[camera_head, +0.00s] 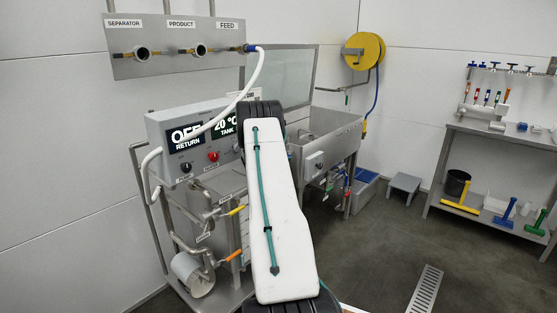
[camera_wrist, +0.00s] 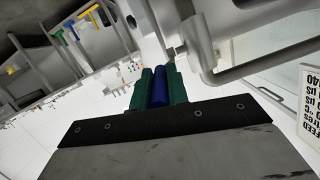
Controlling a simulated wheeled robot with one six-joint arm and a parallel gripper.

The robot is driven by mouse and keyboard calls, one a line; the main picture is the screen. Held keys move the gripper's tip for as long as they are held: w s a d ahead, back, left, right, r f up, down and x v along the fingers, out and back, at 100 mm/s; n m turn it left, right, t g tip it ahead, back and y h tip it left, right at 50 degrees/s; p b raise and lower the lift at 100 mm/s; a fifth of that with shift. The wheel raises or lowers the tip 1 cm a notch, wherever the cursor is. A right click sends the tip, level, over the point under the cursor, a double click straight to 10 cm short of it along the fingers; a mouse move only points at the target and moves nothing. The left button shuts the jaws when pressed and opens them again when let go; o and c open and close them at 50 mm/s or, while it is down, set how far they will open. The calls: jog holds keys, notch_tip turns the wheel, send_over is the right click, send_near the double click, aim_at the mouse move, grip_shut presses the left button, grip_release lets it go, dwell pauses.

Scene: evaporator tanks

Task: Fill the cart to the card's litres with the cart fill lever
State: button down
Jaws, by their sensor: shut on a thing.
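In the wrist view, my gripper (camera_wrist: 160,74) has its green fingers shut on a blue grip (camera_wrist: 160,95). It looks like the cart fill lever's handle, but no label shows on it. In the head view, my white arm hides the gripper and the lever. The steel cart (camera_head: 158,222) stands at the left. Its control box (camera_head: 165,135) reads OFF over RETURN and 20 °C over TANK. No litre reading shows on it. A card (camera_wrist: 304,95) is cut off at the right of the wrist view; FEED and part of a litres line show.
A white hose (camera_head: 258,75) runs from the FEED port on the wall panel (camera_head: 180,65) to the cart. Orange and yellow-handled valves sit low on the cart. A steel basin (camera_head: 340,132) stands behind my arm. A bench (camera_head: 490,134) is at the right, with open floor before it.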

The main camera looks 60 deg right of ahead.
jog(key=shift+s+a+f, duration=0.15)
jog(key=shift+f, duration=0.25)
jog(key=c, duration=1.4)
grip_release()
jog(key=shift+r, duration=0.1)
jog(key=shift+o, duration=0.2)
jog(key=shift+r, duration=0.1)
jog(key=shift+w+a+r, duration=0.1)
jog(key=shift+w+a, duration=0.1)
jog(key=shift+a, duration=0.05)
jog(key=v, duration=0.7)
jog(key=shift+a, duration=0.15)
